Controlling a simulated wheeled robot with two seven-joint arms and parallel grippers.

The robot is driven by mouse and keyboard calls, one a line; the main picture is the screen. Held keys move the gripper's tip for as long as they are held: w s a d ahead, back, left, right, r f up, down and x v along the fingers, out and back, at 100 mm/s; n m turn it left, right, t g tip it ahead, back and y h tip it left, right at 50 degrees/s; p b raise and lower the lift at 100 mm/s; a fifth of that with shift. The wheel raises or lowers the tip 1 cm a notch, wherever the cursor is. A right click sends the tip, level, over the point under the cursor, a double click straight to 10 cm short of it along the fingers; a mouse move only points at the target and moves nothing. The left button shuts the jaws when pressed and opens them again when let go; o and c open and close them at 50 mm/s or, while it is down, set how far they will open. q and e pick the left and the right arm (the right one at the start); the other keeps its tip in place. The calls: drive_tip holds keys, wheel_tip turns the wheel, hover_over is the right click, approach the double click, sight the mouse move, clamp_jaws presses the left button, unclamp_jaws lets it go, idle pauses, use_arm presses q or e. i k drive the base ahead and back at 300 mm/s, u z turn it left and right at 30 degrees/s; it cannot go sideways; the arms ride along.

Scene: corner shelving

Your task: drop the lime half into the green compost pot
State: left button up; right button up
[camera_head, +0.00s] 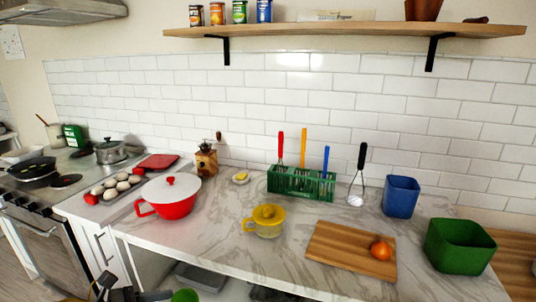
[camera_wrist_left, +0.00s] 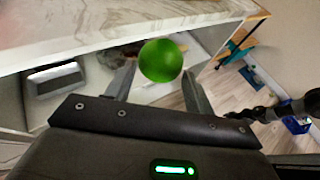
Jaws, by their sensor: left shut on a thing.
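The lime half (camera_wrist_left: 160,60) shows as a round green thing between the two fingers of my left gripper (camera_wrist_left: 159,75) in the left wrist view. The gripper is shut on it and holds it in front of the counter's edge. In the head view, the lime half (camera_head: 185,296) is cut by the bottom edge, beside the dark parts of my left gripper (camera_head: 150,295). The green compost pot (camera_head: 460,250) stands upright at the right end of the counter, far to the right of the gripper. My right gripper is not identifiable in either view.
A wall shelf (camera_head: 340,31) hangs above.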

sight(431, 251)
drive_tip(key=z, duration=0.2)
drive_tip(key=k, duration=0.45)
drive_tip(key=z, duration=0.55)
drive_tip(key=k, duration=0.9)
drive_tip(key=z, duration=0.9)
drive_tip(key=i, duration=0.9)
drive_tip(key=z, duration=0.35)
drive_tip(key=i, duration=0.85)
drive_tip(key=u, duration=0.15)
